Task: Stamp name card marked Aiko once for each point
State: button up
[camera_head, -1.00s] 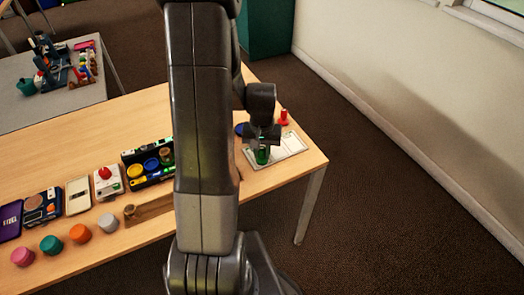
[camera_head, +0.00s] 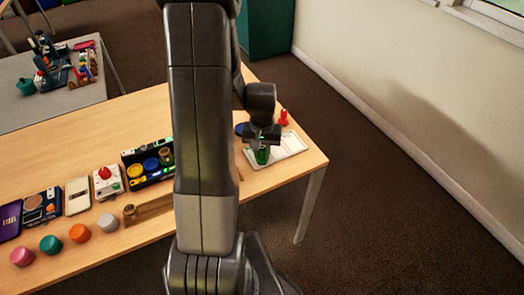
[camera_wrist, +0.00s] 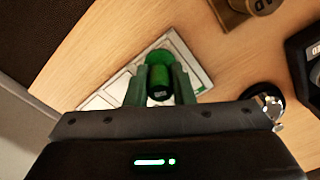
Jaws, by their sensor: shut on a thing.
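My gripper (camera_head: 263,145) is at the right end of the wooden table, shut on a green stamp (camera_head: 262,156). In the wrist view the green stamp (camera_wrist: 159,80) stands between the two fingers. The stamp is over a white card or tray with pale panels (camera_head: 290,146), which also shows in the wrist view (camera_wrist: 98,103). I cannot tell whether the stamp's base touches it. No name can be read on it, and my gripper hides part of it.
A red stamp-like piece (camera_head: 284,117) stands behind the white card, and a blue round thing (camera_head: 239,129) beside my gripper. Left of my arm are a black tray with coloured pots (camera_head: 147,179), a white box with a red knob (camera_head: 106,183) and several coloured knobs (camera_head: 80,233).

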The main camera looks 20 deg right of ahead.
jog(key=shift+r+p, duration=2.5)
jog(key=shift+r, duration=1)
